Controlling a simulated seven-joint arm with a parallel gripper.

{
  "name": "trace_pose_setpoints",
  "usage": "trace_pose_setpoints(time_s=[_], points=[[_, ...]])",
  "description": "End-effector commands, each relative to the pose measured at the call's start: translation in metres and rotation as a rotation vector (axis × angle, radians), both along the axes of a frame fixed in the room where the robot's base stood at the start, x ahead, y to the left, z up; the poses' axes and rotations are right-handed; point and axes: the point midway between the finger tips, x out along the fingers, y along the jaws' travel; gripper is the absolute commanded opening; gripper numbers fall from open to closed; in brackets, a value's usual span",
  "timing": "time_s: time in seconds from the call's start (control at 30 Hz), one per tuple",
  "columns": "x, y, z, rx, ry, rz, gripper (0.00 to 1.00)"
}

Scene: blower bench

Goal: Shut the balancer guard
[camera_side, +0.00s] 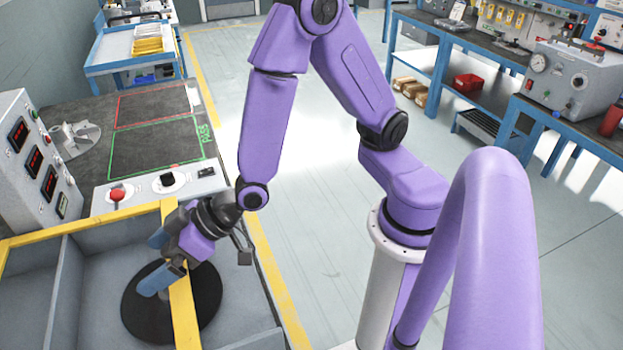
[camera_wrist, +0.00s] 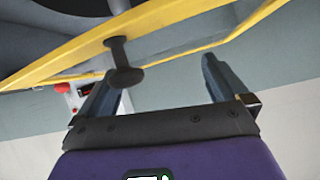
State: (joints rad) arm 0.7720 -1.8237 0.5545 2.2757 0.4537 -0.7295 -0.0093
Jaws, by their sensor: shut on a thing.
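The balancer guard has a yellow frame (camera_side: 182,312); in the side view its bars pass above a grey well with a black disc (camera_side: 205,305). I cannot tell how far the guard is from shut. In the wrist view the yellow frame (camera_wrist: 70,60) crosses the top, with a dark round knob (camera_wrist: 125,78) on a short stem. My gripper (camera_side: 157,260) is at the frame's right side, above the disc.
A control panel with a red button (camera_side: 117,194) and black knob lies behind the well. A grey display box (camera_side: 40,160) stands at left. A dark bench top with red and green outlined areas (camera_side: 150,150) is clear. Open floor lies to the right.

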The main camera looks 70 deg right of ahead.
Motion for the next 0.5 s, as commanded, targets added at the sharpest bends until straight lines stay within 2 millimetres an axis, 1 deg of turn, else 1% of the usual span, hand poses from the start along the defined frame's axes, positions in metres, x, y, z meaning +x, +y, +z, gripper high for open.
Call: trace_pose_setpoints(time_s=[0.03, 0.37, 0.4, 0.5], points=[[-0.048, 0.042, 0.014, 0.014, -0.003, 0.168, 0.76], [-0.077, 0.024, 0.022, -0.09, 0.127, 0.259, 0.76], [-0.081, 0.02, 0.023, -0.104, 0.142, 0.27, 0.6], [-0.09, 0.011, 0.025, -0.142, 0.179, 0.293, 0.6]])
